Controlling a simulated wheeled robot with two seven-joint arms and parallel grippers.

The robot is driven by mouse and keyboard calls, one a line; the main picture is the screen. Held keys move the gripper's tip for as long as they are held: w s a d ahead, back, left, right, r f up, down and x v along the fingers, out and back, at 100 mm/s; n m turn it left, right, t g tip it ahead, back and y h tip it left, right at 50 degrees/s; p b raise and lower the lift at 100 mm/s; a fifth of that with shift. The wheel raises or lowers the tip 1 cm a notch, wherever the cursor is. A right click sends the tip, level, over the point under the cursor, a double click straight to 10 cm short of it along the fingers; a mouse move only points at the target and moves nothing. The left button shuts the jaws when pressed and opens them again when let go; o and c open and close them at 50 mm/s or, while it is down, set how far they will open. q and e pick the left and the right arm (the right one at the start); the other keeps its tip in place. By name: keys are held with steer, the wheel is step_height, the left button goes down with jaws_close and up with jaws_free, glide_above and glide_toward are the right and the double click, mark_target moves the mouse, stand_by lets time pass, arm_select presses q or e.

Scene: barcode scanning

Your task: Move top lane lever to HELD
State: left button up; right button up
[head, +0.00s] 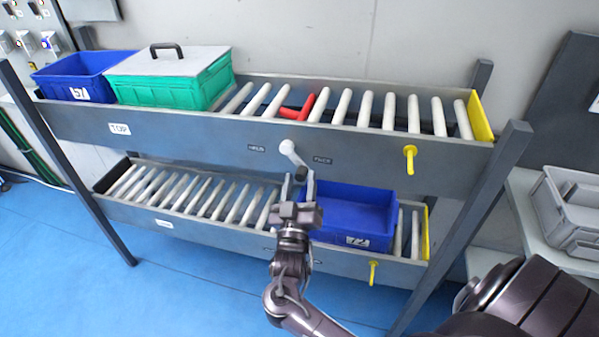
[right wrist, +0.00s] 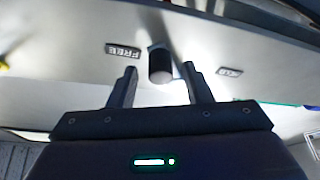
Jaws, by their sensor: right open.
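The top lane lever (head: 289,149) is on the front rail of the top lane (head: 200,131). It has a pale hub and arm and a dark end, and slants down and right. The HELD label (head: 256,148) is left of it and the FREE label (head: 322,160) is right of it. My right gripper (head: 299,182) is open just below the lever. In the right wrist view the lever's dark knob (right wrist: 160,65) sits between the open fingertips (right wrist: 160,71); I cannot tell whether they touch it. My left gripper is not in view.
A red stop (head: 304,106) stands among the top rollers. A green lidded crate (head: 170,92) and a blue bin (head: 60,80) stand left on the top lane. Another blue bin (head: 345,215) is on the lower lane, close behind my gripper. Yellow handles (head: 409,158) hang at right.

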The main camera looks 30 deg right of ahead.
mark_target(294, 163)
steer(key=shift+x, duration=1.35)
steer(key=shift+f, duration=0.1)
jaws_close()
